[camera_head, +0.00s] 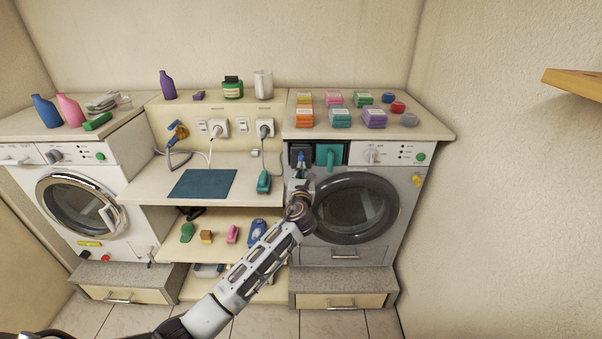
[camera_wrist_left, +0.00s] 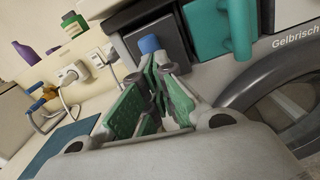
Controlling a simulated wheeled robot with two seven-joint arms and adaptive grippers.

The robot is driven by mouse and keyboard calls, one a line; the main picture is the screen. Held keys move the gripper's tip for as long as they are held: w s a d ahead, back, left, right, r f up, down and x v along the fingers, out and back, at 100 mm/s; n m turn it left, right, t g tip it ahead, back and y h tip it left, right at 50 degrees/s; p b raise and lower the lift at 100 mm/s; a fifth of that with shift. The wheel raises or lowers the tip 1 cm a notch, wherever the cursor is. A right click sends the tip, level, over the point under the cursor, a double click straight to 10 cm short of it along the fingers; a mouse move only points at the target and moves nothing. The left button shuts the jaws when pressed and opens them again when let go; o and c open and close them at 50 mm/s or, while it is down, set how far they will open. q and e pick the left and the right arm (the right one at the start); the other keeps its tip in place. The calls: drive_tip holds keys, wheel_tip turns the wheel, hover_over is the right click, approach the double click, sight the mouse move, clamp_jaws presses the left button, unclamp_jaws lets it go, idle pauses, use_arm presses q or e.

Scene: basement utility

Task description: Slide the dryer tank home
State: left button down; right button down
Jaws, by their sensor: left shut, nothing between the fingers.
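The dryer (camera_head: 405,200) is the grey front-loader on the right, with a round dark door. Its teal tank front with an upright handle (camera_head: 328,157) sits at the upper left of the dryer face. In the left wrist view the teal handle (camera_wrist_left: 238,28) is large at the top, right of my fingers. I cannot tell how far the tank stands out. My left gripper (camera_head: 301,166) is shut and empty, just left of and below the tank. In the wrist view its fingertips (camera_wrist_left: 156,62) are close to a small blue part (camera_wrist_left: 149,44) before a dark panel (camera_wrist_left: 150,30).
A white washer (camera_head: 75,200) stands at the left. Between the machines, a shelf holds a teal mat (camera_head: 203,183) and a small teal item (camera_head: 264,182). Several coloured boxes (camera_head: 340,117) lie on the dryer top. A wooden ledge (camera_head: 575,83) juts from the right wall.

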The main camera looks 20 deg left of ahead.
use_arm(q)
drive_tip(key=shift+x, duration=0.8)
drive_tip(key=shift+w+a+r, duration=0.1)
idle(0.4)
drive_tip(key=shift+p, duration=0.3)
drive_tip(key=p+v, duration=0.2)
drive_tip(key=v, duration=0.1)
idle(0.4)
